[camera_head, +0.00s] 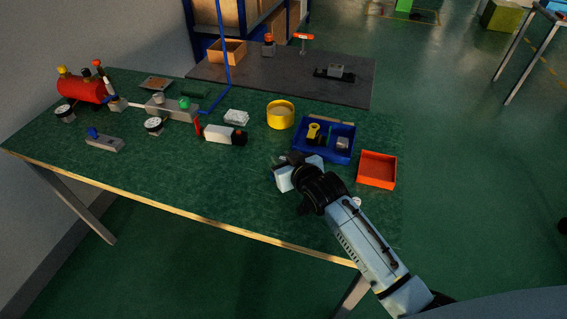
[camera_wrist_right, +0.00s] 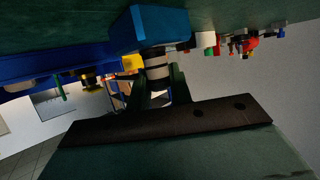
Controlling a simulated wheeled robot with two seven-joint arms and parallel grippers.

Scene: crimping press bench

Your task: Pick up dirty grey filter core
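In the right wrist view, a light grey cylinder with dark bands (camera_wrist_right: 156,66) shows between my right gripper's fingers, against a blue block (camera_wrist_right: 150,28); it looks like the grey filter core. My right gripper (camera_wrist_right: 160,78) has its two dark fingers apart, one on each side of the cylinder. Whether they touch it cannot be told. In the head view my right gripper (camera_head: 298,177) is low over the table's front right, by the blue tray (camera_head: 325,155), and hides what is between its fingers. My left gripper is not in view.
The blue tray holds a yellow part (camera_head: 313,131) and a small grey part (camera_head: 343,143). An orange-red tray (camera_head: 377,169) stands to its right, a yellow round container (camera_head: 280,114) behind left. A red tank (camera_head: 82,90) and gauges stand left. The front middle mat is clear.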

